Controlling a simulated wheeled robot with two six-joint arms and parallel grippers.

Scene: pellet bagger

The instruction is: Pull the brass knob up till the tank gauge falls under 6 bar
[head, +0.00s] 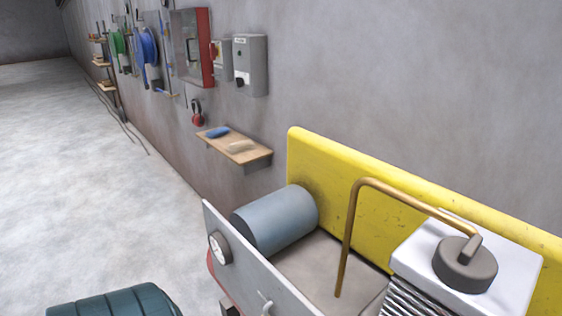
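A round gauge with a white dial (219,247) sits on the left end of a grey panel (250,272) at the front of a machine. Its dial is too small and oblique to read. A blue-grey cylindrical tank (275,220) lies behind the panel. A bent brass-coloured pipe (352,220) rises from the machine bed and runs right to a dark round cap (464,265). I cannot make out a brass knob. Neither of my grippers is in view.
A yellow back plate (385,190) stands behind the machine. A dark teal ribbed object (115,303) is at the bottom left. A wooden shelf (240,148), a red-edged cabinet (192,48) and grey boxes (250,65) are on the wall. The floor at left is clear.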

